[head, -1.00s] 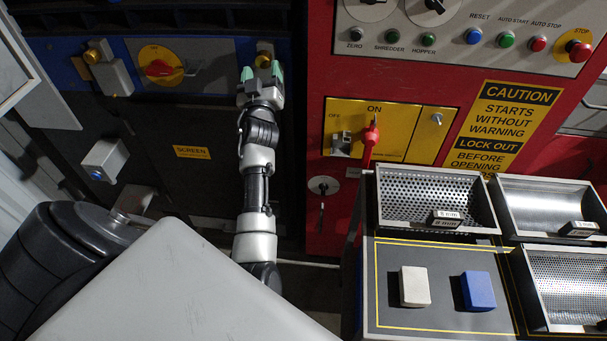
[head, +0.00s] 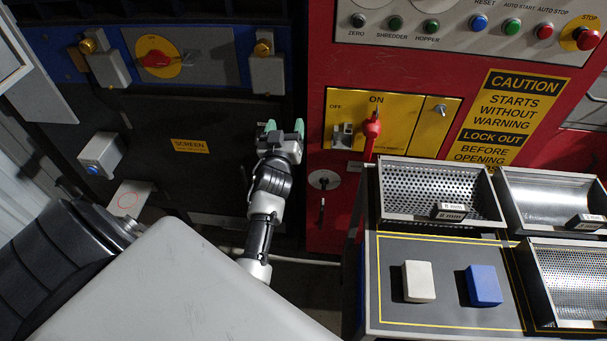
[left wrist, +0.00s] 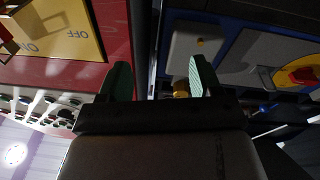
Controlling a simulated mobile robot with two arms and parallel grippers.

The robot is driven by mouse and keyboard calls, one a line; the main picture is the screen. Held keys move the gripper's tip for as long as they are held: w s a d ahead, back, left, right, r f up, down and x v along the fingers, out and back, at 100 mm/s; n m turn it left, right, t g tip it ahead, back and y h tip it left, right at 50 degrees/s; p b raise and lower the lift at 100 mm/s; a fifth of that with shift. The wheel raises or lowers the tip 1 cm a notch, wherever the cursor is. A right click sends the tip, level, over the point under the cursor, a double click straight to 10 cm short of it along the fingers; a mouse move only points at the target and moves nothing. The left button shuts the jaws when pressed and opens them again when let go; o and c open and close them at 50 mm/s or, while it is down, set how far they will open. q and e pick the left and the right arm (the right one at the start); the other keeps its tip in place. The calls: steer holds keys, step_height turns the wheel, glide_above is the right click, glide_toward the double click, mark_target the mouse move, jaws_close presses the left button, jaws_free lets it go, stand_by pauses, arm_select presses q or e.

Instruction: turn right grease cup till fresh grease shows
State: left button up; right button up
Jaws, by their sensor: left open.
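The right grease cup (head: 263,48) is a small brass-yellow knob on top of a grey block (head: 267,76), on the blue band of the dark machine. A matching left grease cup (head: 88,46) sits on another grey block. My left gripper (head: 284,127) is open and empty, below and slightly right of the right block, apart from it. In the left wrist view the right cup (left wrist: 181,88) shows between the open fingers (left wrist: 160,82), nearer the right one, partly hidden by the gripper body. A small orange-yellow spot shows on the grey block. My right gripper is not in view.
A red rotary switch (head: 154,59) on a yellow disc lies between the cups. Right of my gripper is a red cabinet with a red handle (head: 371,127) on a yellow plate. A bench with perforated trays (head: 380,190) and white and blue blocks stands at lower right.

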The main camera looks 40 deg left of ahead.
arm_select(q)
steer(key=s+d+f+m+g+h, duration=0.1)
steer(key=d+f+h, duration=0.1)
steer(key=f, duration=0.7)
steer(key=s+d+f+m+g+h+b, duration=0.1)
steer(key=d+f, duration=0.3)
steer(key=f, duration=0.5)
steer(key=shift+d+m+g+h, duration=0.4)
steer(key=shift+m+h, duration=0.1)
steer(key=shift+h, duration=0.2)
steer(key=shift+w, duration=0.1)
steer(key=s+d+f+m+g+h, duration=0.2)
steer(key=s+d+f+g, duration=0.15)
steer(key=s+f, duration=0.7)
steer(key=s+d+f+m+g+h, duration=0.25)
steer(key=s+d+f, duration=0.35)
steer(key=f, duration=0.7)
steer(key=s+f+m+g, duration=0.1)
steer(key=s+f+g, duration=0.2)
steer(key=s, duration=1.1)
steer(key=s+f+m+g, duration=0.1)
steer(key=s+f+g, duration=0.3)
steer(key=s, duration=1)
step_height(320, 180, down, 3)
steer(key=shift+s+d+f+g, duration=0.15)
steer(key=shift+d+f+g, duration=0.05)
steer(key=shift+d+g, duration=0.1)
steer(key=shift+m, duration=0.25)
